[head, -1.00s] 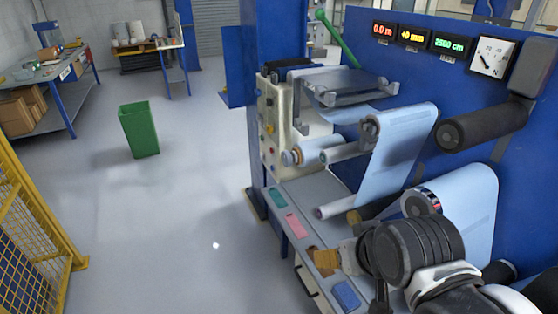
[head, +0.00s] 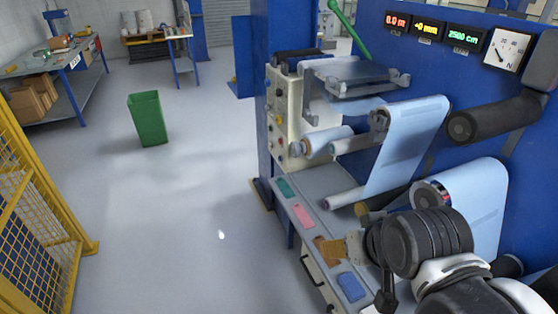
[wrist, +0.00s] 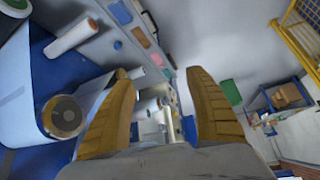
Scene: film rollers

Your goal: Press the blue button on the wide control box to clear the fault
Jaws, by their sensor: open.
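A pale panel with small dots, likely the control box (wrist: 173,103), shows beyond the fingers.
The ledge (head: 262,190) carries green, pink and blue flat items (head: 351,286). Film rollers (head: 405,140) and a dark roller (head: 490,122) jut out near my arm. A green bin (head: 147,119) and yellow fence (head: 40,215) stand left, with open floor between.

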